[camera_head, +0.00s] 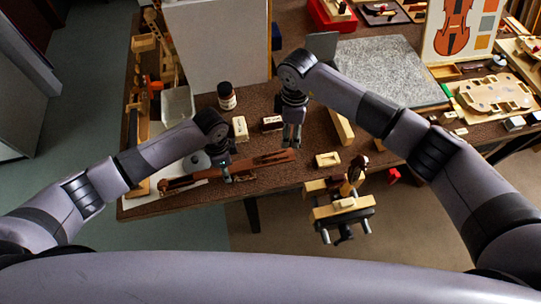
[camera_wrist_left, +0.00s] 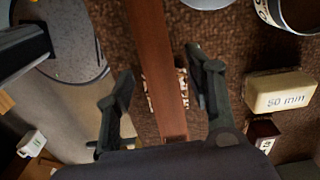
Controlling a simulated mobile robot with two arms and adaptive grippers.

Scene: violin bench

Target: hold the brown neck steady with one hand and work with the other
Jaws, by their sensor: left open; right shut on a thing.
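The brown neck (camera_head: 272,159) lies near the front edge of the bench, slanting up to the right. In the left wrist view the neck (camera_wrist_left: 158,55) runs lengthwise between the jaws. My left gripper (camera_head: 227,176) is open over the neck, one finger on each side; in the left wrist view its fingers (camera_wrist_left: 163,95) stand apart from the wood. My right gripper (camera_head: 292,146) points down and is shut at the neck's right end, apparently on it. The exact contact is too small to see.
A cream block marked 50 mm (camera_wrist_left: 280,92) lies beyond the neck. A dark jar (camera_head: 227,95) stands behind. A clamp-like fixture (camera_head: 343,208) juts out at the bench front. A grey slab (camera_head: 390,73) and a violin picture (camera_head: 455,28) are at the back right.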

